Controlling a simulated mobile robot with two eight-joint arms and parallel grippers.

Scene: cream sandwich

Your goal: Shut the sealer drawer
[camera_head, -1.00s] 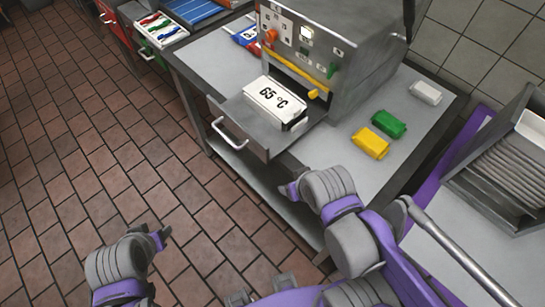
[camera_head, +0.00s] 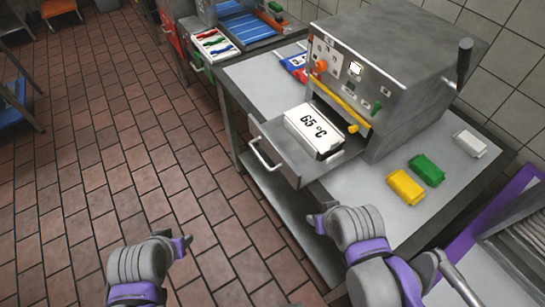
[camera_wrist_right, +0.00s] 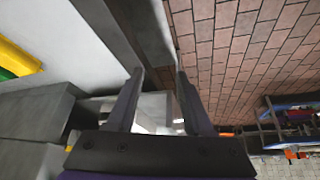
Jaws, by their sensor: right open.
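The grey sealer (camera_head: 420,75) stands on the workbench in the head view. Its drawer (camera_head: 272,130) is pulled out to the left and carries a white block marked 65 °C (camera_head: 312,125). A pale bar handle (camera_head: 262,155) is on the drawer's front. My right gripper (camera_head: 318,218) is below and right of the drawer in the head view, apart from the handle. In the right wrist view its fingers (camera_wrist_right: 158,75) are spread, with pale and grey surfaces showing between them. My left gripper (camera_head: 184,242) is low over the floor side; its finger gap is unclear.
Yellow (camera_head: 405,187), green (camera_head: 427,169) and white (camera_head: 470,143) packets lie on the workbench (camera_head: 365,205) right of the drawer. A tray with coloured items (camera_head: 215,44) is at the back left. The tiled floor (camera_head: 130,150) left of the bench is clear.

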